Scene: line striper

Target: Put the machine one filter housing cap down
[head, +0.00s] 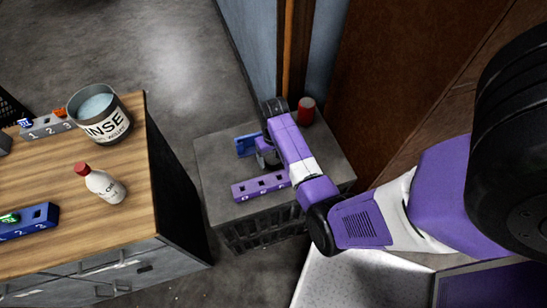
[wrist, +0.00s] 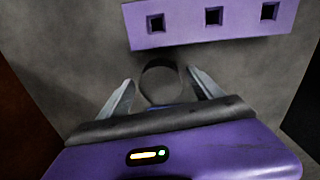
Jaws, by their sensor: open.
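My gripper (wrist: 160,76) is open, its two fingers spread on either side of a dark grey round piece (wrist: 160,88), which looks like the filter housing cap. The piece is at the grey tabletop, with a gap to each finger in the wrist view. Its lower part is hidden by my gripper, and a sliver of blue shows there. In the head view my gripper (head: 267,157) is low over the small grey table (head: 222,165), and the cap cannot be made out. A purple block with three square holes (wrist: 212,22) lies just beyond the fingers; it also shows in the head view (head: 260,186).
A blue piece (head: 247,145) lies beside my gripper and a red can (head: 306,110) stands at the table's back right. The wooden counter (head: 125,205) at left holds a rinse bucket (head: 105,125), a white bottle (head: 106,187) and a blue block (head: 28,222).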

